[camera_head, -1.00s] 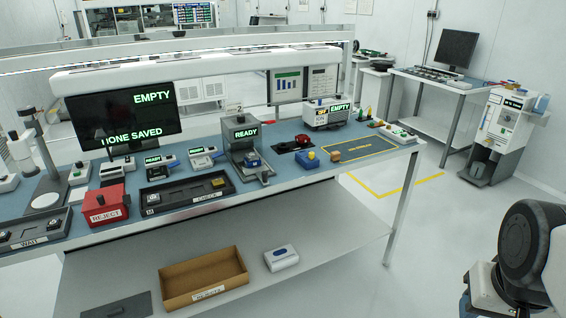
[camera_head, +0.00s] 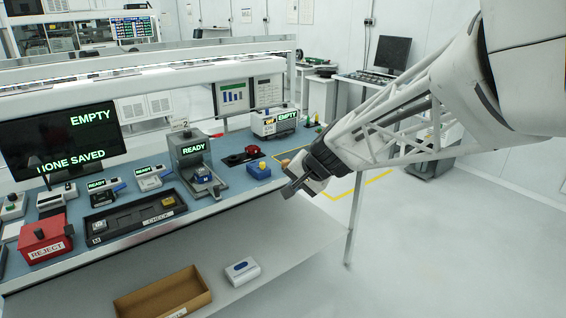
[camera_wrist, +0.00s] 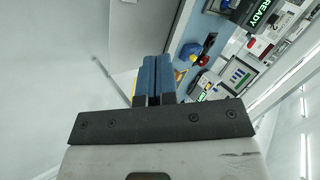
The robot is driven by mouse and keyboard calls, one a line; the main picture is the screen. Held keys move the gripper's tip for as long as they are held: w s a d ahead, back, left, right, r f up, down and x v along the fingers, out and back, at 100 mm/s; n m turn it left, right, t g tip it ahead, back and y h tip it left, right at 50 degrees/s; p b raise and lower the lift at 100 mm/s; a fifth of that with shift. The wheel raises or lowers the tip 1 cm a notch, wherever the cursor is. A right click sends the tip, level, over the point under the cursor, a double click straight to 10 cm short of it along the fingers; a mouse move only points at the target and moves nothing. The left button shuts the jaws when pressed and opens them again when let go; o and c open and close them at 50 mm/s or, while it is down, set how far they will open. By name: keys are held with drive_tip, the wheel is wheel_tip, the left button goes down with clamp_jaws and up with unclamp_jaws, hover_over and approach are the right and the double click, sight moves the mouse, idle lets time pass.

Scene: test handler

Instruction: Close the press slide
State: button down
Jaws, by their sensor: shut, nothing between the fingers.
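The press (camera_head: 188,150) is a grey upright machine on the blue bench, with a green READY display and a "2" sign on top. Its slide (camera_head: 213,190) sticks out at the front toward me, and a blue part (camera_head: 203,175) sits on it under the head. My gripper (camera_head: 288,190) hangs in front of the bench's front edge, to the right of the slide and apart from it. In the wrist view its two blue fingers (camera_wrist: 152,75) are together with nothing between them. A READY display (camera_wrist: 262,14) shows at the top right there.
A blue block with a yellow knob (camera_head: 259,169) stands on the bench between press and gripper. A black check tray (camera_head: 130,215) and red reject box (camera_head: 45,238) lie left of the press. A cardboard box (camera_head: 163,295) is on the lower shelf. Floor at right is clear.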

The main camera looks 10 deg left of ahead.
drive_tip(key=w+a+f+m, duration=0.1)
drive_tip(key=w+a+f, duration=0.3)
drive_tip(key=a, duration=0.4)
drive_tip(key=w+a+f+m+t+y, duration=0.1)
drive_tip(key=w+a+f+m, duration=0.1)
drive_tip(key=w+a+f, duration=0.2)
drive_tip(key=w+a, duration=0.2)
drive_tip(key=a, duration=0.1)
drive_tip(key=shift+w+a+f, duration=0.2)
drive_tip(key=shift+w+a, duration=0.15)
drive_tip(key=w+a+f, duration=0.5)
drive_tip(key=a+f, duration=0.1)
drive_tip(key=a, duration=0.4)
drive_tip(key=shift+w+f, duration=0.15)
drive_tip(key=shift+w, duration=0.2)
